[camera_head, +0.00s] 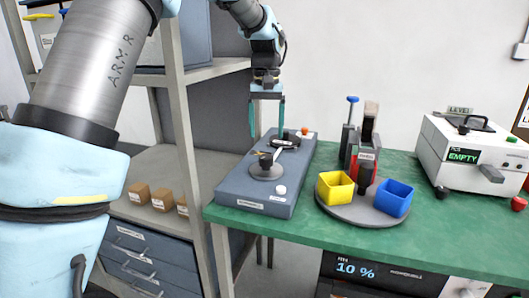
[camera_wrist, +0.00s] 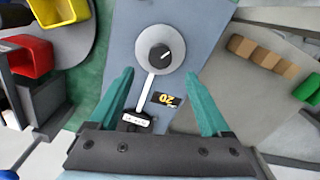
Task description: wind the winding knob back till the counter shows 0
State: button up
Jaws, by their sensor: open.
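The grey-blue box (camera_head: 240,185) stands at the left end of the green table. On it a round grey disc (camera_wrist: 139,48) carries a black knob (camera_wrist: 160,57) with a white mark; this looks like the winding knob, and it also shows in the head view (camera_head: 266,160). A white bar (camera_wrist: 146,93) runs from the disc to a small black labelled piece (camera_wrist: 136,121). Beside it, the counter (camera_wrist: 166,100) shows yellow digits, a 2 and a 0, tilted, their order unclear. My gripper (camera_head: 267,118) is open and empty, pointing down above the box's far part, apart from the knob.
A red button (camera_head: 305,130) and a white button (camera_head: 280,190) sit on the box. To its right, a round tray (camera_head: 350,213) holds yellow (camera_head: 335,190) and blue (camera_head: 394,197) bins. A white machine (camera_head: 470,150) stands at far right. A shelf post (camera_head: 183,120) stands left of the box.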

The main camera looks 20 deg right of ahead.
aim_at(266, 156)
notch_tip(266, 156, down, 8)
jog(key=shift+r+p, duration=0.1)
jog(key=shift+p, duration=0.5)
grip_shut()
dwell(0.4)
